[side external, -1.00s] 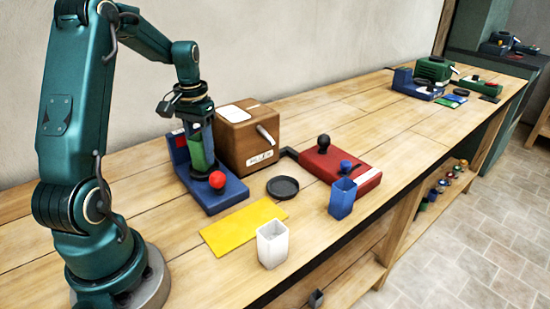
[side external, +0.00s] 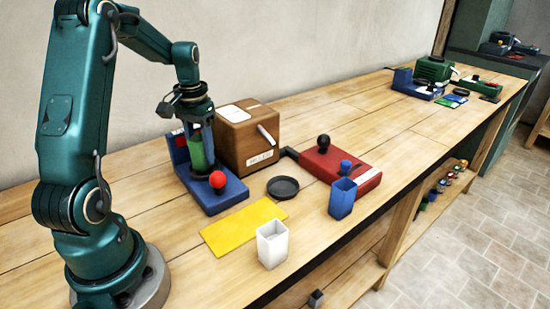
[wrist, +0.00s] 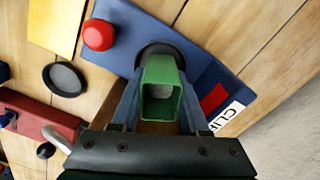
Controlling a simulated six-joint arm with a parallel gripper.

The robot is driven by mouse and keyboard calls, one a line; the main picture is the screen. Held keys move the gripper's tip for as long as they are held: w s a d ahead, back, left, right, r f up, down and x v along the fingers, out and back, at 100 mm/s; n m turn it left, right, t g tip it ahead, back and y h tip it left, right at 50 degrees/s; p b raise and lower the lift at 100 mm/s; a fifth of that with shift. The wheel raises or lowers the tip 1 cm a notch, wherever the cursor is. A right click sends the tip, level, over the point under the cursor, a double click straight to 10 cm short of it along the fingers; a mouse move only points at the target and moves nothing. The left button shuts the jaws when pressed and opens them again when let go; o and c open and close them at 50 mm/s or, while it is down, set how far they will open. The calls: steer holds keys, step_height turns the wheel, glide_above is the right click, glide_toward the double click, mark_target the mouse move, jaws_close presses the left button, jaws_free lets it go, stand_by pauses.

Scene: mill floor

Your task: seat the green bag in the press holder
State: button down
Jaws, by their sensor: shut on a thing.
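The green bag (side external: 198,154) is a small open-topped green box held upright over the blue press base in the side view. It also shows in the wrist view (wrist: 161,71), between the fingers. My gripper (wrist: 160,102) is shut on it from two sides. The black round press holder (wrist: 160,48) lies on the blue press (side external: 222,197) behind the bag's far edge, partly covered by it. The bag lines up roughly with the holder; whether its bottom touches the holder is hidden. The press carries a red ball knob (side external: 217,180).
A brown box machine (side external: 248,140) stands close to the right of my gripper. A red press (side external: 340,166), a black dish (side external: 283,187), a yellow mat (side external: 243,224), a white cup (side external: 272,244) and a blue cup (side external: 342,198) stand nearby.

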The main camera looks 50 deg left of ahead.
steer(key=shift+f, duration=0.6)
stand_by(0.3)
steer(key=c, duration=0.7)
jaws_free()
steer(key=shift+r, duration=5.5)
